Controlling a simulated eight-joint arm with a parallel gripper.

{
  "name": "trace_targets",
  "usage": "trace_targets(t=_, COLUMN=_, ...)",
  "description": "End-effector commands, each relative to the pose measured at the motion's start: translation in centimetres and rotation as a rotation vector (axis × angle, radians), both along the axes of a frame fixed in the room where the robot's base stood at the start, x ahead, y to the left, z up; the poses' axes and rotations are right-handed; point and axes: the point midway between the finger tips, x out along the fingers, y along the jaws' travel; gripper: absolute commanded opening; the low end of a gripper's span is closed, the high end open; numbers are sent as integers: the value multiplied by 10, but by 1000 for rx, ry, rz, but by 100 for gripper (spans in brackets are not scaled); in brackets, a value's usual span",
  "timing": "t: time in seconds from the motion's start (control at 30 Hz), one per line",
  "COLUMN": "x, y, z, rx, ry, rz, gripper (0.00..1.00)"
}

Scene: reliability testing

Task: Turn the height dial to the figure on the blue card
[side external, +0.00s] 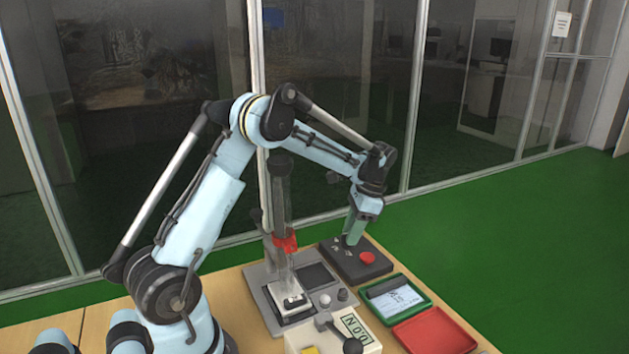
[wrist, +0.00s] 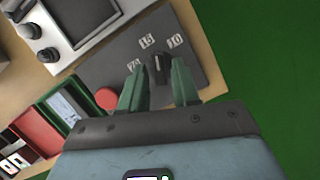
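The height dial (wrist: 158,69) is a black knob on a dark grey box (side external: 333,261), with several white number labels around it; two look like 15 and 10. In the wrist view its pointer end faces up, roughly between those two labels. My gripper (wrist: 158,88) has its green fingers apart on either side of the dial, with the knob showing between the tips; I cannot tell whether they touch it. In the side view my gripper (side external: 353,232) points down over the box and hides the dial. The blue card (side external: 393,300) lies in a green-rimmed tray (side external: 374,287); its handwriting is too blurred to read.
A red button (side external: 367,258) is on the same box, close to my gripper. A red tray (side external: 435,332) lies beside the green-rimmed one. A test stand with a clear tube (side external: 281,200) stands left of the box.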

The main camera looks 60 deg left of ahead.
Motion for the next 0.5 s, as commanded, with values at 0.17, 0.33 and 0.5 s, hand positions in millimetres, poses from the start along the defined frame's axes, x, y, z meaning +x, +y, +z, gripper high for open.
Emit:
trace_targets(t=0.17, x=0, y=0, z=0, rx=0, ry=0, rz=0, gripper=20)
trace_targets(t=0.33, x=0, y=0, z=0, rx=0, ry=0, rz=0, gripper=0)
trace_targets(t=0.5, x=0, y=1, z=0, rx=0, ry=0, rz=68, gripper=0)
